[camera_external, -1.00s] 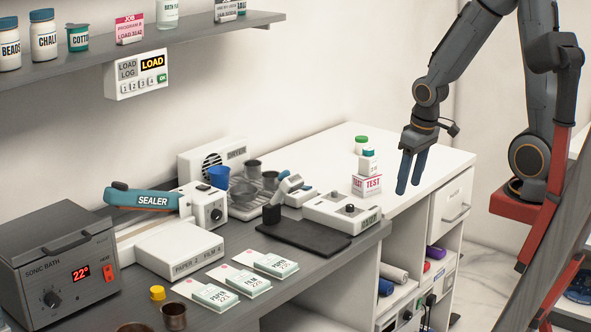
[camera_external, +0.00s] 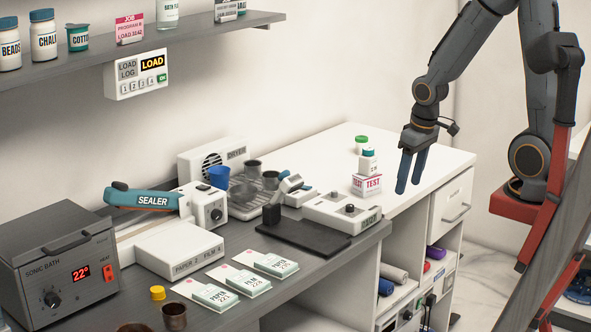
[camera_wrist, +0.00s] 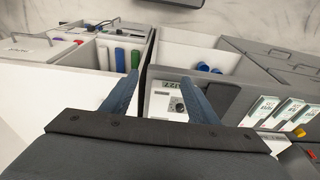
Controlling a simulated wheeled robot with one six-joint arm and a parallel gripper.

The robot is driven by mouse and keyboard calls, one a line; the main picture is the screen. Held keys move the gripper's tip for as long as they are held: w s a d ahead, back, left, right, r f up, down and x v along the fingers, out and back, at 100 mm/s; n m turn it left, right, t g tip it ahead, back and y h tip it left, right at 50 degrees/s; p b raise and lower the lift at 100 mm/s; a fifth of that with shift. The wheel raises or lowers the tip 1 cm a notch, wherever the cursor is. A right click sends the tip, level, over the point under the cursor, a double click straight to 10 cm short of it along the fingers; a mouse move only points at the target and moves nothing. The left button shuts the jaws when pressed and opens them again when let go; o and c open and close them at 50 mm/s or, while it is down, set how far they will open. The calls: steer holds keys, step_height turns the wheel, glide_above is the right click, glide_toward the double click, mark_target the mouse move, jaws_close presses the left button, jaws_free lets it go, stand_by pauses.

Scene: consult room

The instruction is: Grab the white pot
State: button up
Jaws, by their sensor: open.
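A small white pot with a green lid (camera_external: 361,146) stands at the back of the white counter. Another white pot with a teal lid (camera_external: 368,166) stands upright on or right beside a pink and white TEST box (camera_external: 366,185); which one is meant I cannot tell. My gripper (camera_external: 408,187) is open and empty, fingers pointing down, to the right of both pots and apart from them. In the wrist view my two blue fingers (camera_wrist: 160,80) are spread with nothing held between them. I cannot make out either pot in the wrist view.
White jars (camera_external: 43,35) stand on the wall shelf (camera_external: 190,38). A white device with a knob (camera_external: 342,212) sits left of the TEST box. A sealer (camera_external: 145,199), paper packs (camera_external: 274,264) and a sonic bath (camera_external: 60,262) crowd the dark counter. The white counter (camera_external: 440,165) is clear towards its far right.

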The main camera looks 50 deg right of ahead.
step_height(320, 180, up, 5)
steer(key=w+d+m+b, duration=0.2)
steer(key=w+d+b, duration=0.35)
steer(key=w, duration=1.05)
steer(key=m+t+h+b, duration=0.1)
steer(key=m+h+b, duration=0.1)
steer(key=m+b, duration=0.5)
glide_above(363, 138)
steer(key=s+a+b, duration=0.2)
steer(key=f, duration=0.3)
steer(key=f+n, duration=0.1)
steer(key=f, duration=0.2)
steer(key=f+n, duration=0.1)
steer(key=f, duration=0.2)
steer(key=shift+w+f, duration=0.1)
steer(key=shift+w, duration=0.15)
steer(key=shift+t+h, duration=0.3)
steer(key=shift+s+p+x, duration=0.2)
steer(key=shift+p+x, duration=1)
steer(key=shift+x, duration=2.75)
steer(key=shift+d, duration=0.2)
steer(key=c, duration=1)
